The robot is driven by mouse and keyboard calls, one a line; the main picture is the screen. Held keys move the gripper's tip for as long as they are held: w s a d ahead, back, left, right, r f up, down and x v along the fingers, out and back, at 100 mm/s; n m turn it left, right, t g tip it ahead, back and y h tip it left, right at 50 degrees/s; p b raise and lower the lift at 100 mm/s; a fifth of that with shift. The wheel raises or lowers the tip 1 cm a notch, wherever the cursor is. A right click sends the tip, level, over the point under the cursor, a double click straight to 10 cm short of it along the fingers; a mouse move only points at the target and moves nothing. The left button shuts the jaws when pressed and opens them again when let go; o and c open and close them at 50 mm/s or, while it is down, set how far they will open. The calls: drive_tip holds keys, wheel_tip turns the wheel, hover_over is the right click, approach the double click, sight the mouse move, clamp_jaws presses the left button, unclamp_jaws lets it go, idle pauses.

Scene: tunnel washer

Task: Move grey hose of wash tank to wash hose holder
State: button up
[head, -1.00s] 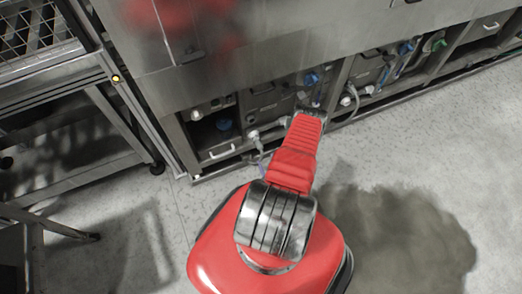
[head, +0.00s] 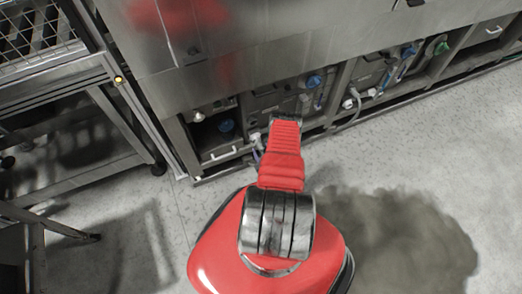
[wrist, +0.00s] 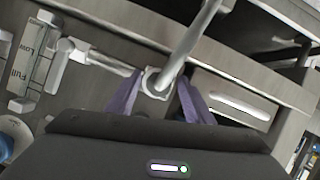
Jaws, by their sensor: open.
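My gripper (wrist: 160,78) is open in the wrist view, with a purple finger on each side of a pale hose fitting (wrist: 156,84). A grey hose (wrist: 190,42) runs up from this fitting. A pale pipe joins it from the left. I cannot tell whether the fingers touch the fitting. In the head view my red arm hides most of the gripper; a bit of purple shows left of the arm, by the machine's low front. I cannot make out the wash hose holder for certain.
A level gauge (wrist: 36,58) marked Full and Low stands left in the wrist view, and a white handle (wrist: 238,104) is at the right. In the head view a blue valve (head: 314,81) and another grey hose (head: 352,108) are right of my arm.

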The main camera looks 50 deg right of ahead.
drive_tip(key=shift+w, duration=0.1)
drive_tip(key=shift+c, duration=0.2)
clamp_jaws()
idle(0.8)
drive_tip(key=shift+a, duration=0.1)
drive_tip(key=shift+s+a, duration=0.4)
drive_tip(key=shift+s, duration=0.3)
drive_tip(key=shift+s+a, duration=0.35)
drive_tip(key=shift+s, duration=0.4)
drive_tip(key=shift+s+a, duration=0.4)
drive_tip(key=shift+s, duration=0.3)
idle(0.9)
